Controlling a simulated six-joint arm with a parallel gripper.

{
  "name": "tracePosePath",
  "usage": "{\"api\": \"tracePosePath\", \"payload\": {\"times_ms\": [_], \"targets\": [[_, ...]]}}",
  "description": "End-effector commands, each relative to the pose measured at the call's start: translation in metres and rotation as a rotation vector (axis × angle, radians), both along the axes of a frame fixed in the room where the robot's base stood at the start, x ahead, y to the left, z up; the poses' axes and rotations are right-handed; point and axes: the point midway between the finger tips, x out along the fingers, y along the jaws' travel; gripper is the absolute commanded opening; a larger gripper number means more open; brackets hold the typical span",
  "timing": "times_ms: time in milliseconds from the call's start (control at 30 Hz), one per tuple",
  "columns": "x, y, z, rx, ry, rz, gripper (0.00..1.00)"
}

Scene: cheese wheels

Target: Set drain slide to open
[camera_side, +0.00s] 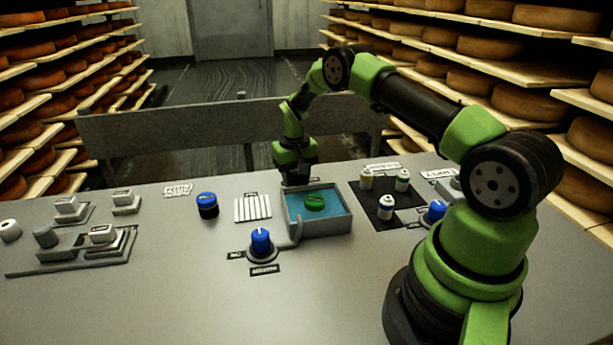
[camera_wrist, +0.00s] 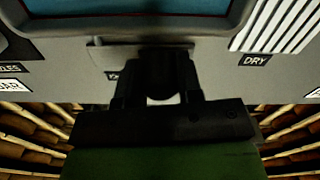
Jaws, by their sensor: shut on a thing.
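My gripper (camera_side: 296,180) reaches down behind the far wall of the grey basin (camera_side: 325,225), which holds blue liquid and a green round piece (camera_side: 314,202). In the wrist view my gripper (camera_wrist: 160,95) is shut on a dark knob at a grey slide plate (camera_wrist: 105,55) beside the basin's rim; I take this to be the drain slide. The fingers hide most of the knob. A small label is partly covered by a finger, so I cannot read the slide's position. In the side view the slide is hidden behind the basin and gripper.
A white slatted rack (camera_side: 253,208) and a blue-topped cylinder (camera_side: 207,205) stand left of the basin. A blue dial (camera_side: 261,243) is at its front left. A black mat (camera_side: 372,214) with several small bottles lies to the right. Grey blocks on plates (camera_side: 100,235) sit far left.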

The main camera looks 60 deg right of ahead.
Motion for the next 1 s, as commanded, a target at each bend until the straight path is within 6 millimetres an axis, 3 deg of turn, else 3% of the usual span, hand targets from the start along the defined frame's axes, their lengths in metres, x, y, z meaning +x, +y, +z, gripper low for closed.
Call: {"api": "tracePosePath", "payload": {"times_ms": [233,267,367,733,1000], "targets": [[0.005,0.004,0.000,-0.002,-0.013,0.009,0.00],[0.005,0.004,0.000,-0.001,-0.014,0.009,0.36],[0.005,0.004,0.000,-0.001,-0.012,0.009,0.59],[0.004,0.003,0.007,-0.001,-0.011,0.006,0.59],[0.004,0.003,0.056,-0.003,-0.014,0.006,0.59]]}}
